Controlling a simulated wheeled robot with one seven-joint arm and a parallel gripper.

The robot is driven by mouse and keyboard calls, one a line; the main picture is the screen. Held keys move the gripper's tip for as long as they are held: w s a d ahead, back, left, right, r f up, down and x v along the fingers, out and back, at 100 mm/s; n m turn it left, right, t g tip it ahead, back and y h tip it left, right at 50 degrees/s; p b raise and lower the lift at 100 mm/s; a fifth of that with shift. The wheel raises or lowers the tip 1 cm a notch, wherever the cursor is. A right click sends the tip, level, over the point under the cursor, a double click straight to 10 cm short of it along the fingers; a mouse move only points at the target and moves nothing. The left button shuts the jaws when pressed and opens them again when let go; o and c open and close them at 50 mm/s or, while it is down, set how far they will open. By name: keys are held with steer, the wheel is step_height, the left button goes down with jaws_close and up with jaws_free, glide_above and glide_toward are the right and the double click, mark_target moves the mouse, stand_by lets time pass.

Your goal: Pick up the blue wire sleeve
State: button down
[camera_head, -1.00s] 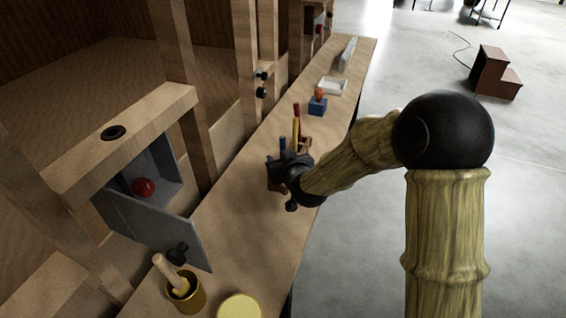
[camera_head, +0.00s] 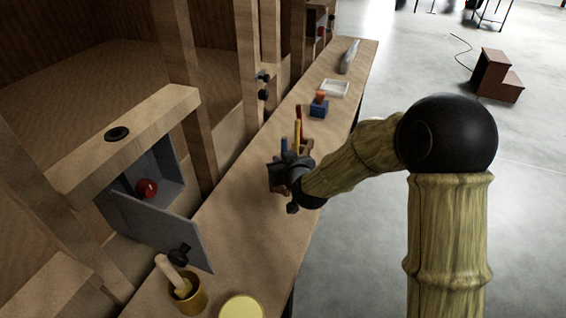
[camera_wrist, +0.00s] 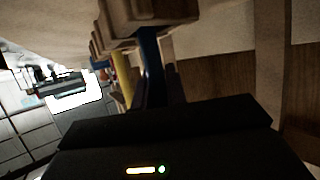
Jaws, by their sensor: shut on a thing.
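The blue wire sleeve (camera_head: 284,145) stands upright on the bench, at the wooden rack (camera_head: 307,147), with its top showing above my gripper. In the wrist view the blue sleeve (camera_wrist: 151,57) runs between my dark fingers, up to a wooden block of the rack (camera_wrist: 150,12). My gripper (camera_head: 279,168) is shut on the sleeve; its fingers (camera_wrist: 158,88) also show in the wrist view. A yellow sleeve (camera_head: 297,132) and a red sleeve (camera_head: 299,111) stand just beyond the blue one. The sleeve's lower part is hidden in the head view.
A grey open cabinet with a red ball (camera_head: 146,188) is at the left. A yellow cup with a wooden-handled tool (camera_head: 187,295) and a yellow round lid (camera_head: 241,307) are near. A blue block (camera_head: 319,109) and white tray (camera_head: 334,88) lie farther along the bench.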

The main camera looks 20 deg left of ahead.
step_height(320, 180, up, 10)
steer(key=p, duration=0.1)
steer(key=shift+f+p, duration=0.15)
steer(key=shift+p, duration=0.25)
